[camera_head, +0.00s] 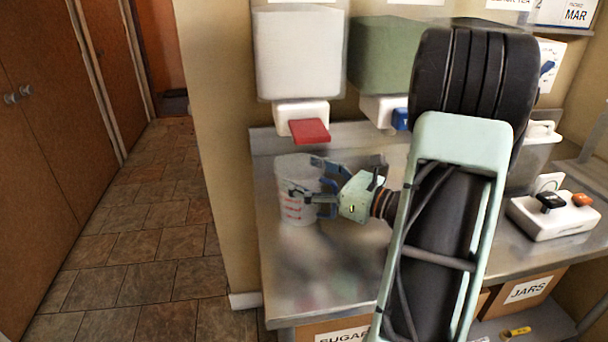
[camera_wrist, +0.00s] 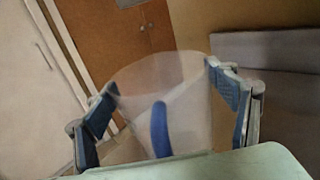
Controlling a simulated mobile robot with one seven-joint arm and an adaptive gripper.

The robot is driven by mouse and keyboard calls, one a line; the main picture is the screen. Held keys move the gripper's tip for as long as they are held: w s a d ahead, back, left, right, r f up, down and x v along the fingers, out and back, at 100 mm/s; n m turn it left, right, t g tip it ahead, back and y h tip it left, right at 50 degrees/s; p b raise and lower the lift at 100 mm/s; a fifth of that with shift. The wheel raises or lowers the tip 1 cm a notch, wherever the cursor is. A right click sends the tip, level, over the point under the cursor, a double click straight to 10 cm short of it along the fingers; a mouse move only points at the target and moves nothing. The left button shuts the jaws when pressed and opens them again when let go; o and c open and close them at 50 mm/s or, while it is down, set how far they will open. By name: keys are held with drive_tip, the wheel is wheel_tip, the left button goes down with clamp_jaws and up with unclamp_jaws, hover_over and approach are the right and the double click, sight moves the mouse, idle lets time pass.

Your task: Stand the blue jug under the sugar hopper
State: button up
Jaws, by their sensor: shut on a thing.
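The jug (camera_head: 295,207) is clear and whitish with red measuring marks. Its blue handle (camera_wrist: 159,130) shows in the wrist view. My gripper (camera_head: 314,184) is shut on the jug from the right, one finger on each side of its wall. The jug is upright over the left end of the steel counter; I cannot tell whether its base touches the counter. Above it hangs a hopper (camera_head: 299,55) with white contents and a red lever (camera_head: 309,131). That hopper's label is cut off, so I cannot read whether it says sugar. The jug appears below its spout.
A green hopper (camera_head: 381,58) with a blue lever (camera_head: 400,119) hangs to the right, partly behind my arm. A white device with black and orange knobs (camera_head: 553,215) stands on the right of the counter (camera_head: 333,294). The counter's front left is clear.

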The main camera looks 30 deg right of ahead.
sight(336, 187)
drive_tip(key=shift+f, duration=0.15)
drive_tip(key=o, duration=1.6)
drive_tip(key=shift+c, duration=0.2)
drive_tip(key=v, duration=1.2)
drive_tip(key=shift+a, duration=0.1)
